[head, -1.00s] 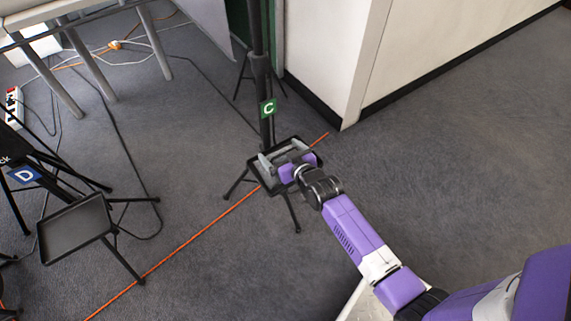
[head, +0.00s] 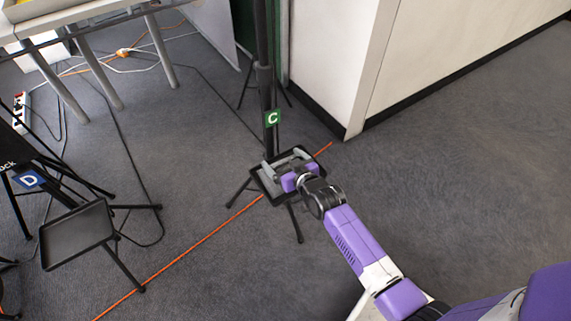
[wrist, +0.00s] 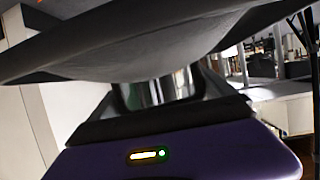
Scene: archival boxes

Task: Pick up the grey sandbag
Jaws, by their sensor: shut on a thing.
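The grey sandbag (head: 271,183) shows as a small grey shape at the tray (head: 256,188) of the stand marked C. My gripper (head: 285,172) reaches it from the right and is shut on it. My purple wrist hides part of the bag. In the wrist view, a broad dark grey sagging surface, which looks like the sandbag (wrist: 150,52), fills the top in front of my gripper (wrist: 160,90). The fingertips are hidden there. I cannot tell whether the bag is clear of the tray.
Stand C's pole (head: 266,90) rises just behind the tray, and its legs spread on the carpet. A stand marked D with an empty tray (head: 75,236) is at left. A white wall (head: 335,60) is behind. Cables and an orange line (head: 200,240) cross the floor.

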